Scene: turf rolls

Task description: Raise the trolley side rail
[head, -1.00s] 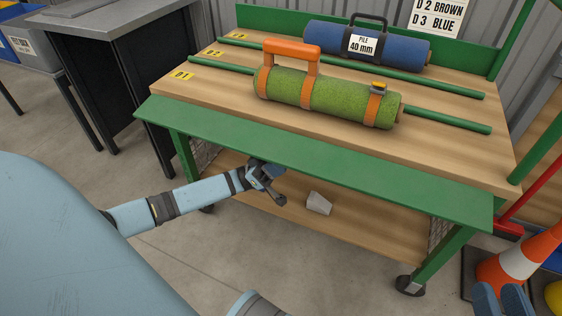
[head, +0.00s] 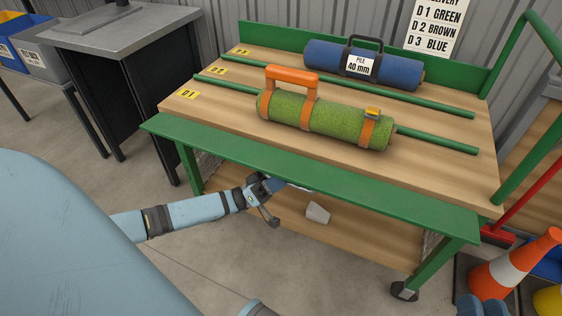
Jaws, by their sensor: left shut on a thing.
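The trolley's side rail (head: 330,177) is a long flat green panel along the near edge of the trolley's wooden deck (head: 420,165). It sits at or below deck level, its face to me; its exact tilt is hard to judge. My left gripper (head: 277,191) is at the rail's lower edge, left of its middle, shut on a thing. The contact is partly hidden, but the rail is the only thing I see there. My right gripper (head: 470,307) seems to show only as blue tips at the bottom edge; its jaws cannot be made out.
A green turf roll (head: 330,122) with orange straps and handle lies on the deck. A blue roll (head: 400,70) lies behind it. A grey block (head: 318,212) is on the lower shelf. A traffic cone (head: 515,265) stands at right, a dark workbench (head: 110,50) at left.

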